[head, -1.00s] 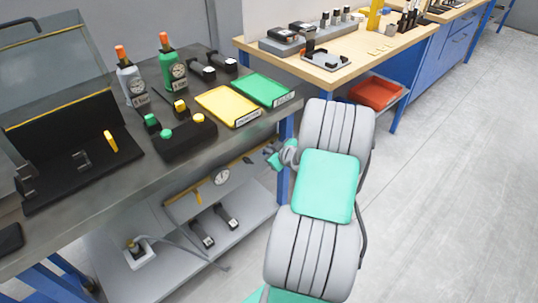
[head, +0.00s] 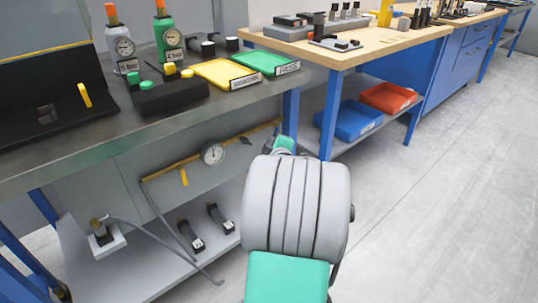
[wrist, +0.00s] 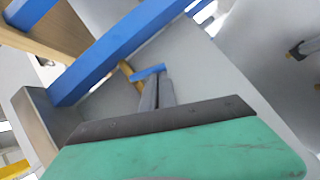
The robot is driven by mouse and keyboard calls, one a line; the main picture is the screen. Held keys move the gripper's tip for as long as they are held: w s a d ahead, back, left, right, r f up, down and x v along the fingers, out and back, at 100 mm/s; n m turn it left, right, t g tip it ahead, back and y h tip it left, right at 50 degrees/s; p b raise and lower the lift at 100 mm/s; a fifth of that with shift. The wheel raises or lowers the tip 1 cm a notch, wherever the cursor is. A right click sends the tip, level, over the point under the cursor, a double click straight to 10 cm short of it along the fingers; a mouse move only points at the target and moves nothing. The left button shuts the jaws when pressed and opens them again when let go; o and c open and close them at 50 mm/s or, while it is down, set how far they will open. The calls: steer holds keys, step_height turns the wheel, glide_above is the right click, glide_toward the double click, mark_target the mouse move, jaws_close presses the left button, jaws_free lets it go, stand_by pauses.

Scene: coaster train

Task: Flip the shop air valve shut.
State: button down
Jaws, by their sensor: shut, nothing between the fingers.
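A yellow air pipe (head: 262,130) runs along the grey panel under the metal bench, with a round gauge (head: 213,153) on it. In the wrist view a short blue lever (wrist: 148,72) sits by the brass-coloured pipe end (wrist: 129,71); it looks like the valve handle. My gripper (wrist: 157,80) is shut and empty, with its fingertips close to the blue lever. I cannot tell whether they touch it. In the head view my own arm hides the fingers and the lever.
A blue bench leg (head: 291,118) stands close to my gripper, and a blue beam (wrist: 115,50) crosses the wrist view. A lower shelf (head: 150,262) holds a hose and small dark tools. Blue (head: 352,120) and red bins (head: 388,97) sit under the wooden bench. The floor at right is clear.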

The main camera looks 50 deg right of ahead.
steer(key=shift+d+f+b, duration=0.4)
steer(key=shift+f+b, duration=0.35)
steer(key=shift+b, duration=0.6)
steer(key=shift+s+d+b, duration=0.1)
steer(key=shift+d+b, duration=0.15)
steer(key=shift+b, duration=0.25)
steer(key=s+a+p, duration=0.2)
steer(key=s+a, duration=0.5)
steer(key=a, duration=0.3)
steer(key=shift+s+a, duration=0.35)
steer(key=shift+r, duration=0.1)
